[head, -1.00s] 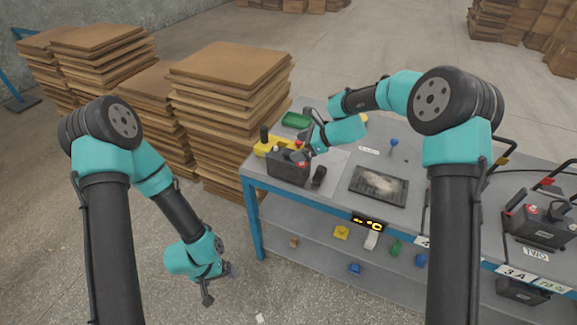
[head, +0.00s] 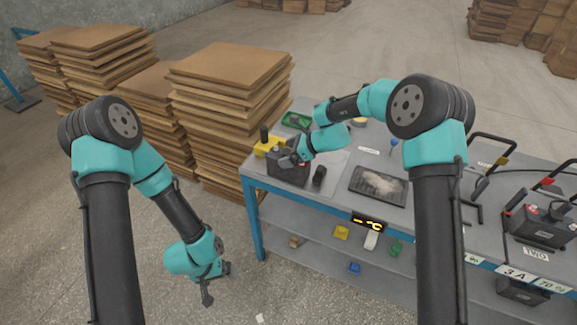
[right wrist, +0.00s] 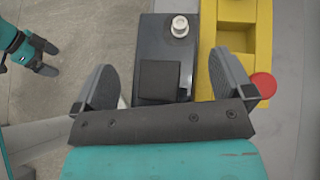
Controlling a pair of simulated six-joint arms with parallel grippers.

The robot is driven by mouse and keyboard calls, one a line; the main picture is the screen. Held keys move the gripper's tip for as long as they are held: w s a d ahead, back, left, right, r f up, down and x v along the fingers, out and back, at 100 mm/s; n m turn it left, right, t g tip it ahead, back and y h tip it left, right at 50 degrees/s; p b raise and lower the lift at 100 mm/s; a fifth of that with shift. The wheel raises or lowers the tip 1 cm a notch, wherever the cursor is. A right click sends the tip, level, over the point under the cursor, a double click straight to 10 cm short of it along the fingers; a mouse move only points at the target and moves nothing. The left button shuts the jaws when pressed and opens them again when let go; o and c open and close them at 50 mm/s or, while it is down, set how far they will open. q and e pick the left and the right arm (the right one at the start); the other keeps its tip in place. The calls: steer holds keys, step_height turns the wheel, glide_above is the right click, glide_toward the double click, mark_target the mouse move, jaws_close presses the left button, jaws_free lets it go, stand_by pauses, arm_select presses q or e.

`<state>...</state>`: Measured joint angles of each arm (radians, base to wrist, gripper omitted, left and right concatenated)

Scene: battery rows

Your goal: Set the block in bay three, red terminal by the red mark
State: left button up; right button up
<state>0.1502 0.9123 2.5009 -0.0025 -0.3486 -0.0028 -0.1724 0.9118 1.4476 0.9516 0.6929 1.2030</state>
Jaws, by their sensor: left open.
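The block, a black battery (head: 288,174), stands at the left end of the table in the head view. In the right wrist view its dark top (right wrist: 160,38) shows a pale grey terminal. A small red spot shows on it in the head view, partly hidden by my gripper. My right gripper (head: 288,161) is over the block; in the right wrist view its fingers (right wrist: 168,88) are spread with the block between or below them. I cannot tell contact. My left gripper (head: 207,296) is open and empty, low left of the table. I cannot pick out bay three or its red mark.
A yellow holder (right wrist: 236,45) is beside the block, with a red round knob (right wrist: 263,85) near it. A dark tray (head: 378,185), a green tray (head: 297,120) and a battery by the TWO plate (head: 540,228) are on the table. Stacked boards (head: 225,90) stand behind.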

steer(key=c, duration=1.8)
steer(key=shift+r, duration=0.15)
jaws_close()
